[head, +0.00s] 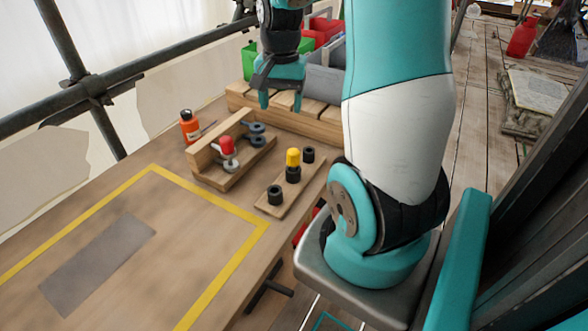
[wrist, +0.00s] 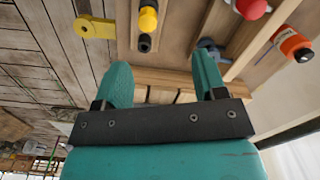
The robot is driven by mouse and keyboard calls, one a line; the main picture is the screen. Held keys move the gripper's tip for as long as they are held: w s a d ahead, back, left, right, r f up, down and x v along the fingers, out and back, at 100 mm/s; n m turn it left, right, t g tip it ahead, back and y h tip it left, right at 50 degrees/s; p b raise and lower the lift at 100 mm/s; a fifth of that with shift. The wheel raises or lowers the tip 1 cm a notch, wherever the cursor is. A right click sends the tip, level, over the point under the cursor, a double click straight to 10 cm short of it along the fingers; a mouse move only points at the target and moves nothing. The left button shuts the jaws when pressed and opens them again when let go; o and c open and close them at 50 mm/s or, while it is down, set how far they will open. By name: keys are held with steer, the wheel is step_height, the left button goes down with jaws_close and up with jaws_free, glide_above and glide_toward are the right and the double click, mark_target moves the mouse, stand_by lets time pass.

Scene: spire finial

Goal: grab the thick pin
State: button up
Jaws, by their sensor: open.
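A pin with a yellow cap (head: 293,157) stands upright in the middle black collar of a small wooden strip (head: 285,200); it also shows at the top of the wrist view (wrist: 148,18). A red-capped piece (head: 227,146) stands in a wooden holder (head: 210,176) to its left and shows at the top right of the wrist view (wrist: 251,8). I cannot tell for sure which of them is the thick pin. My gripper (head: 281,100) hangs above the back of the bench, fingers apart and empty. In the wrist view its fingers (wrist: 162,75) have nothing between them.
Black collars (head: 275,195) stand at the strip's ends. Dark blue-grey pieces (head: 256,134) sit in the holder. An orange bottle (head: 189,126) stands left of it. Green (head: 248,62) and grey (head: 325,78) bins stand behind. The yellow-taped bench area (head: 185,225) in front has a grey patch.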

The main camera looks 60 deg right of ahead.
step_height(320, 180, down, 2)
steer(key=s+d+m, duration=0.1)
steer(key=d, duration=0.1)
glide_toward(293, 161)
steer(key=f, duration=0.1)
steer(key=w+f, duration=0.1)
steer(key=f, duration=0.1)
steer(key=d+f, duration=0.1)
steer(key=f, duration=0.1)
steer(key=shift+w+f, duration=0.25)
steer(key=shift+s+d+f, duration=0.1)
steer(key=shift+d+f, duration=0.05)
steer(key=shift+f, duration=1.35)
steer(key=shift+s+d+f, duration=0.1)
steer(key=shift+f, duration=1.45)
steer(key=c, duration=1.1)
